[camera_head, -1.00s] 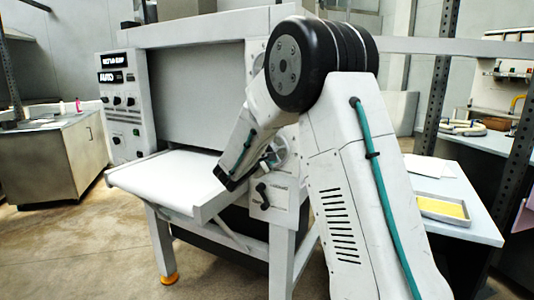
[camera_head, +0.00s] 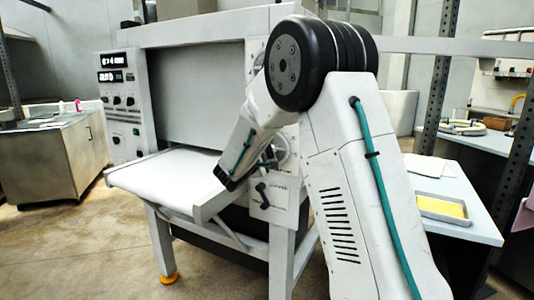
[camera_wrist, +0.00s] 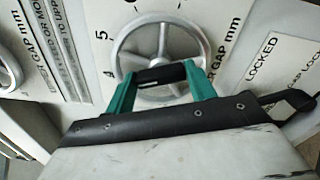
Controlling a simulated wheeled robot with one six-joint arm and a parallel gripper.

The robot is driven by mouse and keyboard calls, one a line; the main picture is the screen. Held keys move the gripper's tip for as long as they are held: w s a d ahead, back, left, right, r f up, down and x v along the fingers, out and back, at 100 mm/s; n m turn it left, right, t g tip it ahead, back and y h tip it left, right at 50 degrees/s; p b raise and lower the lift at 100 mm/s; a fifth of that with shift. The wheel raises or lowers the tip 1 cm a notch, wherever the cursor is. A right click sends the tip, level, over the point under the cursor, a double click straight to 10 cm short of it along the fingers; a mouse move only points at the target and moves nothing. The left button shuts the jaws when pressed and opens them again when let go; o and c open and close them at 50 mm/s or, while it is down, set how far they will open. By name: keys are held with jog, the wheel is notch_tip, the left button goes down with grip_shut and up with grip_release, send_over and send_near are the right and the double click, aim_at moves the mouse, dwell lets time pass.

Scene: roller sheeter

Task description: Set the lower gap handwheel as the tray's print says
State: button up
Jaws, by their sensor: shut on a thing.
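The silver handwheel (camera_wrist: 185,45) sits in the upper middle of the wrist view, with a dial beside it marked 4 and 5. The label at its right ends in "ER GAP mm"; its start is hidden. My gripper (camera_wrist: 160,75) has teal fingers and black pads shut on the wheel's lower part, which the pads partly hide. In the head view my gripper (camera_head: 268,156) is at the machine's side panel, largely behind my arm. A shallow tray (camera_head: 430,196) with yellow contents lies on the right table; I cannot read any print on it.
A second handwheel (camera_wrist: 6,70) is cut off at the left edge of the wrist view. A black gap lock lever (camera_wrist: 285,98) is close at right, beside the word LOCKED. The white conveyor (camera_head: 165,180) extends left of my gripper. Control displays (camera_head: 112,62) are lit.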

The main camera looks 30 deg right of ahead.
jog(key=o, duration=1)
jog(key=v, duration=0.8)
jog(key=s+f+m+g+y, duration=0.3)
jog(key=s+g, duration=0.2)
jog(key=s, duration=0.6)
jog(key=s+f+m+g+y, duration=0.2)
jog(key=s+g, duration=0.3)
jog(key=s, duration=0.5)
jog(key=s+a+r+m+t+y, duration=0.1)
jog(key=s+a+y, duration=0.2)
jog(key=s+a, duration=0.2)
jog(key=s+a+m+y, duration=0.2)
jog(key=s+a+y, duration=0.2)
jog(key=s, duration=0.4)
jog(key=s+a+r+m+t+y, duration=0.1)
jog(key=s+a+y, duration=0.2)
jog(key=s+a, duration=0.3)
jog(key=shift+s+r+m+t+y, duration=0.3)
jog(key=shift+s+m+y, duration=0.1)
jog(key=shift+s, duration=0.25)
